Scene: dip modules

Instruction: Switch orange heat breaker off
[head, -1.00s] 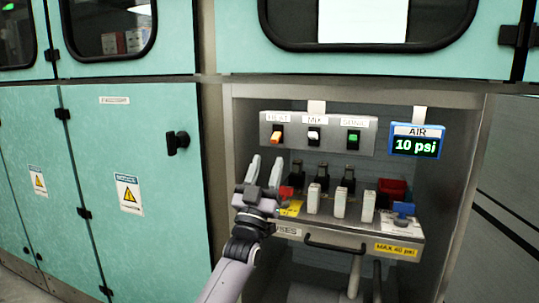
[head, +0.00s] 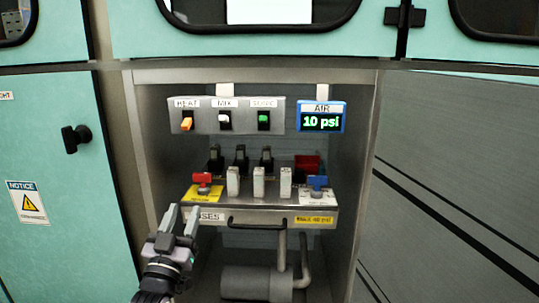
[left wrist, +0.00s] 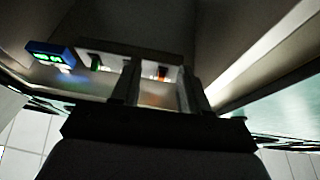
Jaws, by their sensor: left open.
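The orange heat breaker (head: 187,124) is a rocker switch under the HEAT label, leftmost on the grey switch box (head: 207,101). It also shows small in the left wrist view (left wrist: 162,74), between my fingers. My left gripper (head: 180,212) is open and empty, below and slightly left of the orange breaker, near the shelf's front left corner and apart from the breaker. My right gripper is not in view.
A blue air gauge (head: 321,117) reading 10 psi is right of the box. Below are a red valve (head: 203,179), a blue valve (head: 317,184), white handles (head: 258,182) and a black bar handle (head: 258,224). The alcove's left wall (head: 148,150) is close to my left arm.

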